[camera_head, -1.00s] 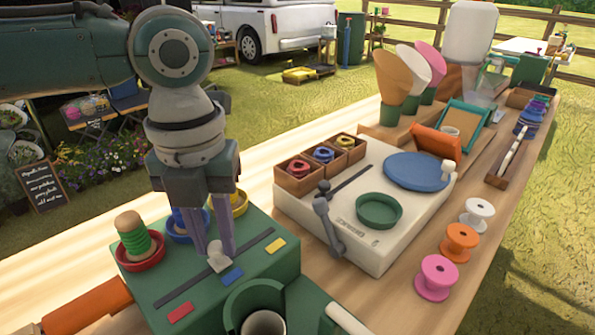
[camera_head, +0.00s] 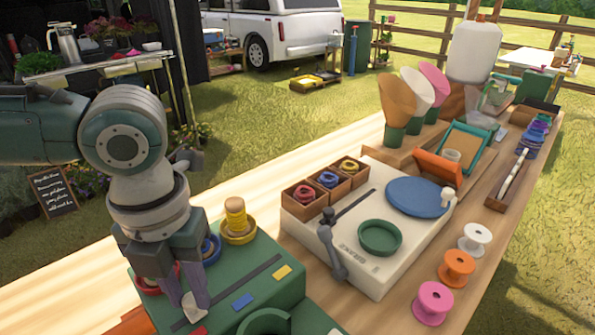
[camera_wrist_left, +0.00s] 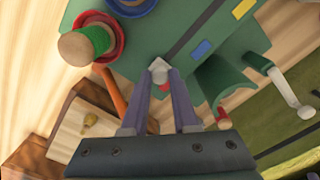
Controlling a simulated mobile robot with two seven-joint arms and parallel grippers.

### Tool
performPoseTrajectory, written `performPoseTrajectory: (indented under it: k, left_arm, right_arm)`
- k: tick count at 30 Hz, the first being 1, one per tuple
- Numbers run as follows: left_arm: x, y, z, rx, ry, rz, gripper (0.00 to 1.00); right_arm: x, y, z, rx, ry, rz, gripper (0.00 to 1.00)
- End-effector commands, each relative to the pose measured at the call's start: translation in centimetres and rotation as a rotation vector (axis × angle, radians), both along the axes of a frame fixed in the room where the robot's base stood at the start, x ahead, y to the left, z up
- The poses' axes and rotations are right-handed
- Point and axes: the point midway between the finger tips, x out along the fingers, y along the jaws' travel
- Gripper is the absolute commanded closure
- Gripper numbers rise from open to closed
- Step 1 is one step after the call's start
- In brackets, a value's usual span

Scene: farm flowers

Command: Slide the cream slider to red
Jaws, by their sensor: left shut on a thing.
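The cream slider (camera_head: 191,308) sits in a dark slot (camera_head: 245,284) on the top of a green box (camera_head: 300,268). It is at the slot's near left end, beside the red mark (camera_head: 198,331). The blue mark (camera_head: 242,302) and yellow mark (camera_head: 282,271) lie further along the slot. My left gripper (camera_head: 188,305) points down and is shut on the slider. The left wrist view shows the slider (camera_wrist_left: 158,71) between the fingertips, with the red mark (camera_wrist_left: 165,88) partly hidden by a finger. My right gripper is out of view.
Behind the slot are a red dish, partly hidden by my gripper, a blue dish (camera_head: 211,248) and a yellow dish (camera_head: 238,236) with a yellow spool. A white panel (camera_head: 366,272) with a lever stands to the right. Colored spools line the table's right side.

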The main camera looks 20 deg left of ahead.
Motion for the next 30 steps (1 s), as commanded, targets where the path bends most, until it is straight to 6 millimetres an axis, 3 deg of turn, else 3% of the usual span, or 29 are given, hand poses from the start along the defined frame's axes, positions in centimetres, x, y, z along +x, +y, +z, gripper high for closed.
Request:
performPoseTrajectory:
  k: [1,3,13,14,21,30]
  left_arm:
    - [-0.94,0.52,0.54,0.006,0.007,0.002,1.00]
    - [-1.57,0.71,0.35,0.003,0.006,0.002,1.00]
    - [-1.90,0.79,0.00,0.001,0.005,0.000,1.00]
    - [-1.91,0.79,0.00,0.002,0.005,0.000,0.72]
    - [-1.86,0.77,-0.01,0.001,0.004,0.000,0.45]
    - [-1.76,0.73,0.20,0.000,0.001,0.000,0.42]
  right_arm:
    - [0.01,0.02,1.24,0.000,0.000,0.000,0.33]
    - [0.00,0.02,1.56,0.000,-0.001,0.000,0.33]
    - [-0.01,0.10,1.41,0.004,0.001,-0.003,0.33]
    - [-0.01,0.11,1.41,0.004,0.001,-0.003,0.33]
    - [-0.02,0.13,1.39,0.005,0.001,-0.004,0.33]
    - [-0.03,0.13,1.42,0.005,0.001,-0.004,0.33]
